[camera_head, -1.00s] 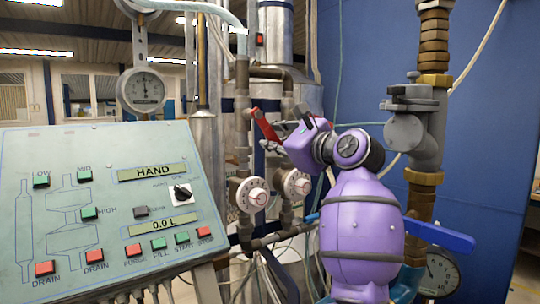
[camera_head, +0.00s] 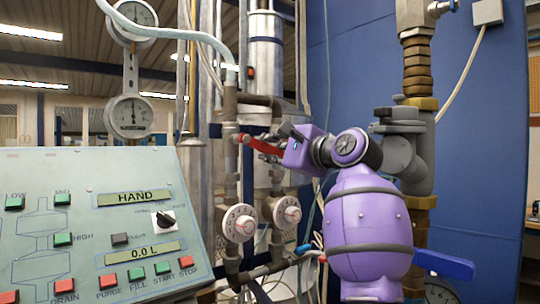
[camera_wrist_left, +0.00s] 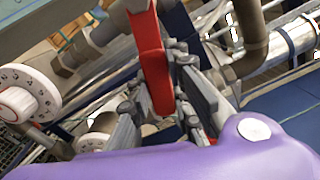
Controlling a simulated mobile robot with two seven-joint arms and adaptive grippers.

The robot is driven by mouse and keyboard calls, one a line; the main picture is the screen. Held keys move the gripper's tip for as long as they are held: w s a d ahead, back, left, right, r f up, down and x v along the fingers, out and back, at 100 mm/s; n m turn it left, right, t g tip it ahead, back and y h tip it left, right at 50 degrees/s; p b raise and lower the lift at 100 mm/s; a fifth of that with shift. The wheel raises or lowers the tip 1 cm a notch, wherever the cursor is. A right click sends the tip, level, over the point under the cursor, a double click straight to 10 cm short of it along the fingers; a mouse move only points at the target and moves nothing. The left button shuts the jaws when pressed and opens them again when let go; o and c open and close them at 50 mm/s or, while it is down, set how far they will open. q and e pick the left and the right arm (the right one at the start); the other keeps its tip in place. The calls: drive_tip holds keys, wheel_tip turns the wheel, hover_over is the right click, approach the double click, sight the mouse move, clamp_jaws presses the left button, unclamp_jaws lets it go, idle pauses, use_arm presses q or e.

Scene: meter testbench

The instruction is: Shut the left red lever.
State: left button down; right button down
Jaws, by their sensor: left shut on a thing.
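A red lever (camera_head: 260,146) is on the upright pipe above the left white dial in the head view. It slopes slightly down to the right from its pipe end. My left gripper (camera_head: 278,147) is at the lever's outer right part, with its dark fingers closed around it. In the left wrist view the red lever (camera_wrist_left: 151,58) runs down between the grey fingers of my left gripper (camera_wrist_left: 160,100). The fingers hide part of its lower end. My right gripper is not in view.
Two white dials, left (camera_head: 238,223) and right (camera_head: 286,212), sit on pipes below the lever. A control panel (camera_head: 85,225) with buttons fills the lower left. A blue lever (camera_head: 441,264) and a thick pipe with brass fittings (camera_head: 418,65) are at right.

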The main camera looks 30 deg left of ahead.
use_arm(q)
drive_tip(key=shift+r, duration=0.1)
drive_tip(key=c, duration=1.6)
unclamp_jaws()
drive_tip(key=v, duration=1.2)
drive_tip(key=shift+s, duration=0.1)
